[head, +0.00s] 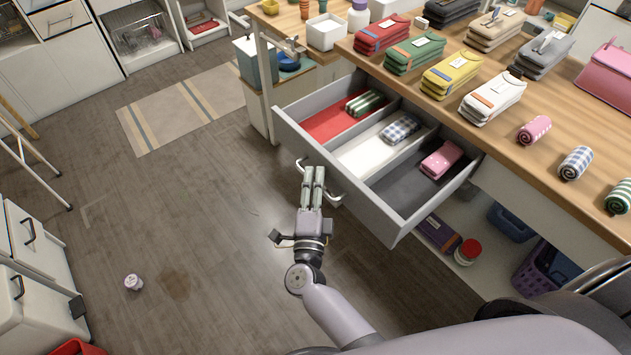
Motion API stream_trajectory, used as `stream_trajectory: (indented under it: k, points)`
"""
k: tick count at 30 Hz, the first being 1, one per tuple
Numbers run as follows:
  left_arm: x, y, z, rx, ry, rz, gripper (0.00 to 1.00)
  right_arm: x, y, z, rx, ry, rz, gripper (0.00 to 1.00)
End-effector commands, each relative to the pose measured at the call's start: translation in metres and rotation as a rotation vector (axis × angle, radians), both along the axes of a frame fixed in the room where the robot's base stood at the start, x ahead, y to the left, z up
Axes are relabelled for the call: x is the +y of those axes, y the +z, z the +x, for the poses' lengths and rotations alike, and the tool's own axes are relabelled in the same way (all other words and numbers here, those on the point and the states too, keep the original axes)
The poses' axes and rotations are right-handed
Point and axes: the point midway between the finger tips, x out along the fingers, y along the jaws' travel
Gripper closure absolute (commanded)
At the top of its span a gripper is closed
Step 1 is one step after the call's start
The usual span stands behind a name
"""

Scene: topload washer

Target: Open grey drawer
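The grey drawer (335,171) stands pulled out from under the wooden table. My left gripper is not in view.
The wooden tabletop (548,112) holds several folded cloth stacks, rolled cloths and a pink bag (606,72). A shelf below the drawer holds a red-lidded jar (468,251) and baskets.

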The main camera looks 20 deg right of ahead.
Motion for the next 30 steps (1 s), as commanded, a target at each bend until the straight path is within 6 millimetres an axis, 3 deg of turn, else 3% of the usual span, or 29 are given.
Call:
stream_trajectory:
  k: [8, 21, 30]
  points:
    - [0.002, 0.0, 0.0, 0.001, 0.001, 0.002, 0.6, 0.005, -0.002, -0.012, 0.001, 0.0, 0.0, 0.7]
    - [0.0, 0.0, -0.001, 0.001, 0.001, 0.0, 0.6, 0.037, -0.013, -0.092, 0.002, 0.001, 0.001, 0.7]
    - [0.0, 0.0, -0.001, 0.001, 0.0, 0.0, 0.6, 0.045, -0.016, -0.111, 0.0, 0.0, 0.001, 0.7]
